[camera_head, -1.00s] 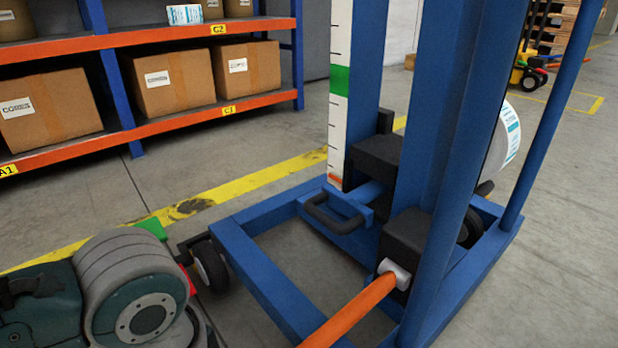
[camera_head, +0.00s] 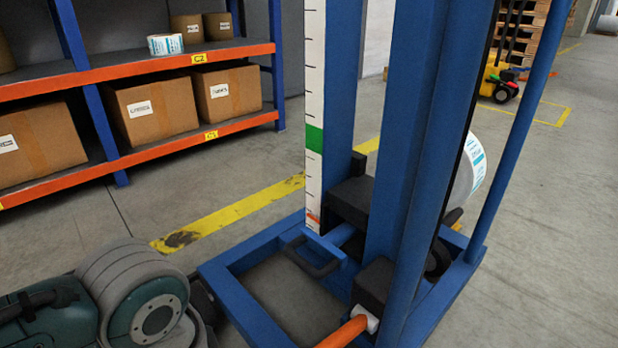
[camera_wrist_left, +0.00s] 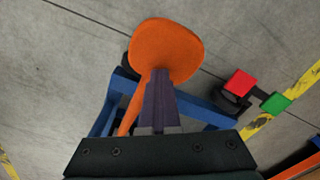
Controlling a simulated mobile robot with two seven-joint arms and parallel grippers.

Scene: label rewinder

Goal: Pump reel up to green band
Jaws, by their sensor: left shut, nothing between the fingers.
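The white scale (camera_head: 314,80) stands upright on the blue lifter frame (camera_head: 400,150), with the green band (camera_head: 314,138) partway up. The small orange-red marker (camera_head: 313,218) is near the scale's bottom, well below the band. The label reel (camera_head: 467,175) is partly hidden behind the blue posts. The orange lever (camera_head: 345,332) runs from its socket out of the bottom of the head view. In the left wrist view, my left gripper (camera_wrist_left: 160,98) is shut and empty, in front of the lever's broad orange end (camera_wrist_left: 168,48); contact cannot be told. My right gripper is not in view.
A shelf (camera_head: 245,48) with cartons stands at the back left. A yellow floor line (camera_head: 240,208) passes behind the lifter. Red (camera_wrist_left: 240,82) and green (camera_wrist_left: 276,103) pieces sit by a caster in the left wrist view.

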